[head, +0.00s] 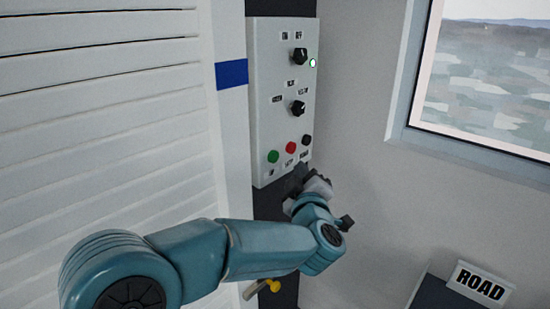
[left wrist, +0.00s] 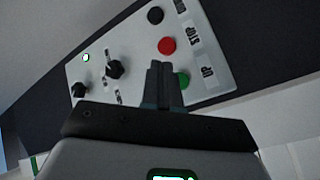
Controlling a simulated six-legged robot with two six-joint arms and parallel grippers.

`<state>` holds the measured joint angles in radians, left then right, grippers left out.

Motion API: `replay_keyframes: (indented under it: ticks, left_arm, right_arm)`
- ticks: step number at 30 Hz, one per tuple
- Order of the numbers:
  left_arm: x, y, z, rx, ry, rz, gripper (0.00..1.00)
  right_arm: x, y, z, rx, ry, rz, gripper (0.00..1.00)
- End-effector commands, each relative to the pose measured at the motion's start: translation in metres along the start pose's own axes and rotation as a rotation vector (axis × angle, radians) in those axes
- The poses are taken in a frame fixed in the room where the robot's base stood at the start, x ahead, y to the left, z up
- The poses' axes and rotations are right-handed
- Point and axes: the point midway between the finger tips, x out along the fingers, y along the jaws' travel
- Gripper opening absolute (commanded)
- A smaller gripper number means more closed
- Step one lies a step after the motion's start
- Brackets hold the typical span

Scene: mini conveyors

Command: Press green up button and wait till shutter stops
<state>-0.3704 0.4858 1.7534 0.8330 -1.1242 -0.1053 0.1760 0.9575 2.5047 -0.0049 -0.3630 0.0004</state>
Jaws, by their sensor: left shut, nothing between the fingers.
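The white control panel (head: 262,110) is on the wall. Along its bottom are a green button (head: 273,157), a red button (head: 291,147) and a black button (head: 306,140). The left wrist view shows the green button (left wrist: 183,77), labelled UP, and the red button (left wrist: 167,46), labelled STOP. My left gripper (head: 300,174) is shut and empty, just below the panel's lower edge in the head view. In the left wrist view its fingertips (left wrist: 159,66) appear beside the green button and partly cover it; I cannot tell whether they touch. The white slatted shutter (head: 95,110) fills the left side.
Two black knobs (head: 299,57) and a lit green lamp (head: 313,63) are higher on the panel. A window (head: 485,80) is at right. A ROAD sign (head: 481,284) stands low at right. A yellow-knobbed part (head: 272,286) is below my arm.

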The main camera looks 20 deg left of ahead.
Motion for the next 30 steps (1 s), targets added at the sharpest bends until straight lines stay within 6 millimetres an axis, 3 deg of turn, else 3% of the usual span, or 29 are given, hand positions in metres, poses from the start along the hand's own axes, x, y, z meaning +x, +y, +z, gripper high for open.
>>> replay_keyframes:
  ticks: [12, 30]
  left_arm:
    - [0.03, -0.022, -0.022, 0.0, 0.0, 0.0, 0.0]
    - [0.032, -0.023, -0.023, 0.001, -0.001, 0.001, 0.0]
  right_arm:
    - [0.003, 0.001, 0.0, 0.0, 0.0, 0.0, 0.0]
    - [0.003, 0.001, 0.0, 0.0, 0.0, 0.0, 0.0]
